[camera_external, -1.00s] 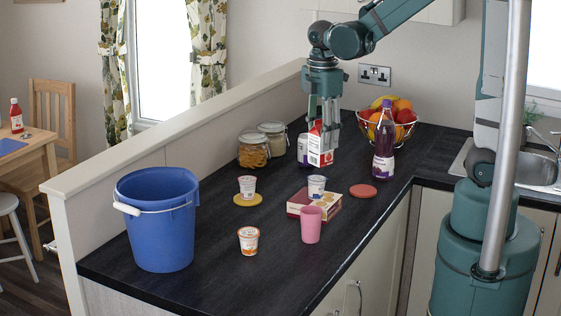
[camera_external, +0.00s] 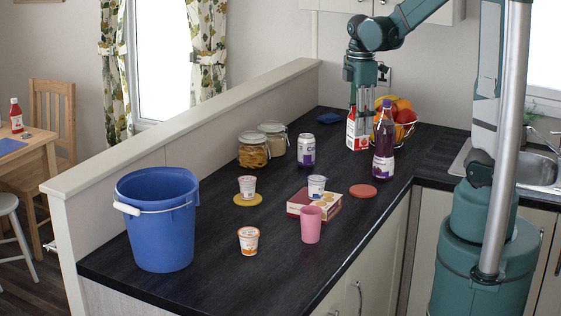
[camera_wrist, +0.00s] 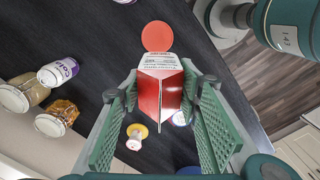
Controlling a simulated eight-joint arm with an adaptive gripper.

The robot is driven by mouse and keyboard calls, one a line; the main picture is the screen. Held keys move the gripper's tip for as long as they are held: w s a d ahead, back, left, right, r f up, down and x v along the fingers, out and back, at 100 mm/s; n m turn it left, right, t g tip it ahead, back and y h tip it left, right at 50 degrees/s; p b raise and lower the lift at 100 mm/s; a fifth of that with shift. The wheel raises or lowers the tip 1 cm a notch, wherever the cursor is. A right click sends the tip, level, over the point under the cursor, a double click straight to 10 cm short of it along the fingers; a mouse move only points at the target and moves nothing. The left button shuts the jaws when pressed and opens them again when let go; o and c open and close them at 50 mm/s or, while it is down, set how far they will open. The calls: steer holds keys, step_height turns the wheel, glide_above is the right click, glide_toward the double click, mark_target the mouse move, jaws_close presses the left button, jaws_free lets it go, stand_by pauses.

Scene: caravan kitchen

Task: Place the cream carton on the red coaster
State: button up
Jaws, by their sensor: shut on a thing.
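The cream carton (camera_external: 353,131) is red and white with a peaked top. The red coaster (camera_external: 363,191) lies bare on the counter, nearer the external camera than the carton. It also shows in the wrist view (camera_wrist: 157,36), just above the carton. Whether the carton touches the counter is unclear.
A dark purple bottle (camera_external: 384,150) and a fruit bowl (camera_external: 405,131) stand close to the carton. A can (camera_external: 306,151), jars (camera_external: 253,150), a box (camera_external: 315,201), a pink cup (camera_external: 311,226) and a blue bucket (camera_external: 155,220) stand elsewhere. Counter left of the red coaster is partly clear.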

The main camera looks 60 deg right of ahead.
steer(key=s+d+f, duration=0.1)
steer(key=d+f, duration=0.2)
steer(key=f, duration=0.2)
steer(key=shift+s+m, duration=0.3)
steer(key=shift+f, duration=0.15)
stand_by(0.4)
steer(key=shift+f, duration=2.75)
steer(key=shift+f, duration=0.1)
steer(key=shift+f, duration=2)
steer(key=shift+f+b, duration=0.2)
steer(key=shift+b, duration=0.25)
steer(key=o, duration=1)
